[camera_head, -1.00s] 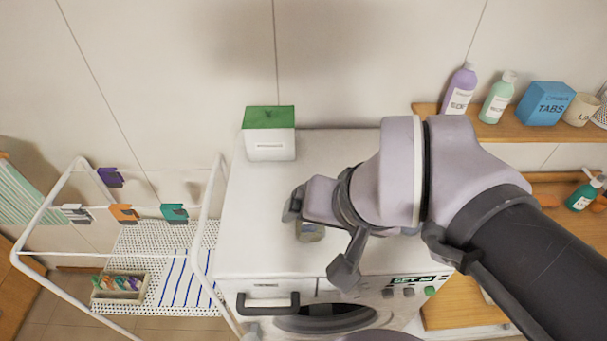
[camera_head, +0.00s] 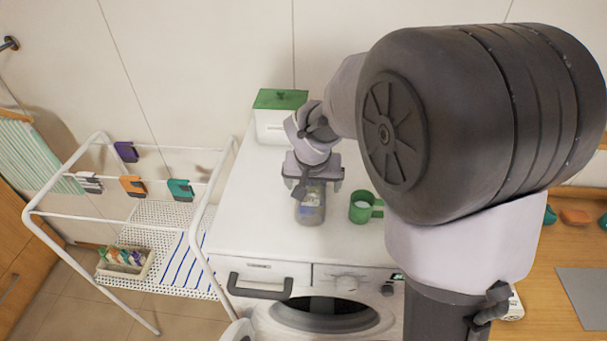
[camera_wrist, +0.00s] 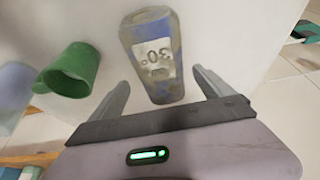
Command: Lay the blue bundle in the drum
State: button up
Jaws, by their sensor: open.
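The bundle, bluish grey with a white "30°" label, stands or lies on the white washing machine top (camera_head: 250,215); I cannot tell which. It shows in the head view (camera_head: 311,215) and the wrist view (camera_wrist: 155,52). My gripper (camera_head: 315,188) is open at the bundle. In the wrist view my gripper's (camera_wrist: 163,82) fingers are on either side of the bundle's near end, with gaps visible. The drum's dark round front (camera_head: 330,315) is low in the washing machine's face, partly cut off by the frame. Its inside is hardly visible.
A green mug (camera_head: 362,209) stands close right of the bundle. A green-lidded white box (camera_head: 272,128) stands behind. A white drying rack (camera_head: 60,214) with clips is at the left. My arm hides much of the right side.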

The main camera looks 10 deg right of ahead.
aim_at(312, 185)
jog(key=x, duration=0.4)
jog(key=shift+w+a+r, duration=0.1)
jog(key=shift+a, duration=0.05)
jog(key=shift+r, duration=0.1)
jog(key=c, duration=1.8)
jog(key=shift+r, duration=0.1)
